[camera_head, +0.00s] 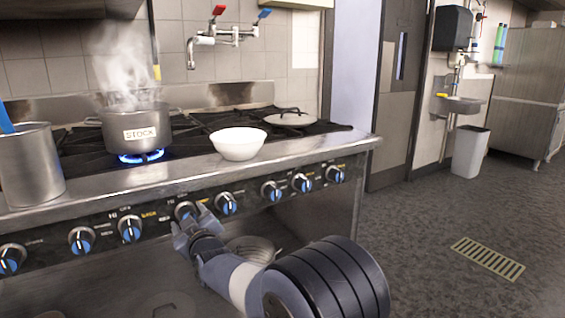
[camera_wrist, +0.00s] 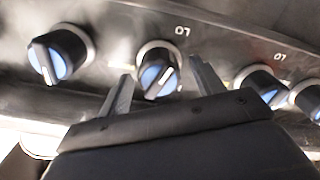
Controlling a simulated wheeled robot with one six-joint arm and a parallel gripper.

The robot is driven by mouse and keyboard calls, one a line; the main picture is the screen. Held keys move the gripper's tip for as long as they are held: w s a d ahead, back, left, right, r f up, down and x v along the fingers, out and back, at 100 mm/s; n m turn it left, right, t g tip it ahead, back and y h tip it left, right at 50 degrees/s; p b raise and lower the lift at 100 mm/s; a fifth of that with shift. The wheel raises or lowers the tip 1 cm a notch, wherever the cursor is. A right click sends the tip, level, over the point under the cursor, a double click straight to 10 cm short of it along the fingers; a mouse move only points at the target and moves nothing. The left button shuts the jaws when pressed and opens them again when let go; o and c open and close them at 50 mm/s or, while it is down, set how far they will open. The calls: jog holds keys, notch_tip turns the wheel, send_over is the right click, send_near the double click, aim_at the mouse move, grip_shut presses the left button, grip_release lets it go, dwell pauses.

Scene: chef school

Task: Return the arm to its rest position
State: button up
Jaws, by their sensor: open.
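My gripper (camera_head: 190,222) is in front of the stove's (camera_head: 330,160) knob panel, in the lower middle of the head view, with my arm reaching in from the lower right. In the wrist view my gripper (camera_wrist: 158,82) has its two fingers apart, with nothing held between them. A blue-and-black knob (camera_wrist: 157,72) shows between the fingertips there. I cannot tell whether the fingers touch it.
A steaming pot labelled STOCK (camera_head: 137,125) stands over a blue flame. A white bowl (camera_head: 238,144) sits near the stove's front edge, with a lid (camera_head: 290,118) behind it. A metal pot (camera_head: 30,165) is at left. Floor (camera_head: 430,220) at right is open.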

jog(key=shift+m, duration=1.9)
jog(key=shift+d, duration=0.15)
